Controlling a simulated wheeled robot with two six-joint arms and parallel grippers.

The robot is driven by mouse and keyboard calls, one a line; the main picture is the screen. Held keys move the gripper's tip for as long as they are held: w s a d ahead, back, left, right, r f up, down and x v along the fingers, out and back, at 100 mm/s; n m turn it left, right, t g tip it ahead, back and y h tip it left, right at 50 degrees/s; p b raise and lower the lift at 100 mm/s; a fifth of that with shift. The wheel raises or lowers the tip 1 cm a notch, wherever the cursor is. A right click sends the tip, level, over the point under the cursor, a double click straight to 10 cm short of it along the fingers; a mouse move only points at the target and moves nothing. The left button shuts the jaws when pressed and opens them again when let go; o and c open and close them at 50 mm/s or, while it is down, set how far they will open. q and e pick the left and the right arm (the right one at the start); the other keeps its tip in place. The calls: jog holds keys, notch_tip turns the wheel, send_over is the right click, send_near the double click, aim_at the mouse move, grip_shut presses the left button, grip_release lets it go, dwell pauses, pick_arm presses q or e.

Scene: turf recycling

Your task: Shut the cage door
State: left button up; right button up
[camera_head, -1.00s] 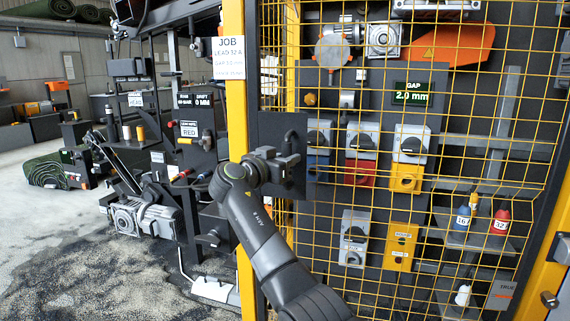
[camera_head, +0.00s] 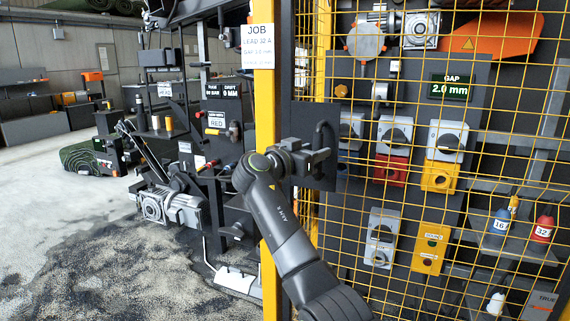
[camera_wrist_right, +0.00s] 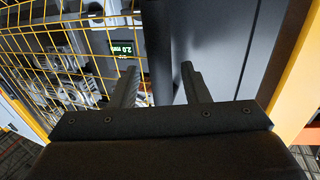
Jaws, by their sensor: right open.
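The cage door (camera_head: 420,205) is a yellow wire-mesh panel across the right of the head view. A dark plate with an upright black handle (camera_head: 322,150) is at its left side. Just left of the handle stands a yellow post (camera_head: 264,170). My right gripper (camera_head: 316,160) is at the handle, with its arm rising from below. In the right wrist view its two fingers (camera_wrist_right: 157,80) are apart, with a dark upright bar between them. I cannot tell whether they touch it. My left gripper is not in view.
Behind the mesh are switches (camera_head: 393,150), a GAP display (camera_head: 451,87) and small bottles (camera_head: 543,229). A job sheet (camera_head: 258,46) hangs on the post. Left of it stands a machine with a motor (camera_head: 168,207). The floor at far left is mostly clear, with dark granules.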

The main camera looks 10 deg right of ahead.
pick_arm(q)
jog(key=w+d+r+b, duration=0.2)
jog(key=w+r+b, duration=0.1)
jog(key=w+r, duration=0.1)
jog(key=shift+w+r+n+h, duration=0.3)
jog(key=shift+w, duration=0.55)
pick_arm(e)
jog(key=v, duration=1.5)
jog(key=shift+a, duration=0.2)
jog(key=shift+f, duration=0.1)
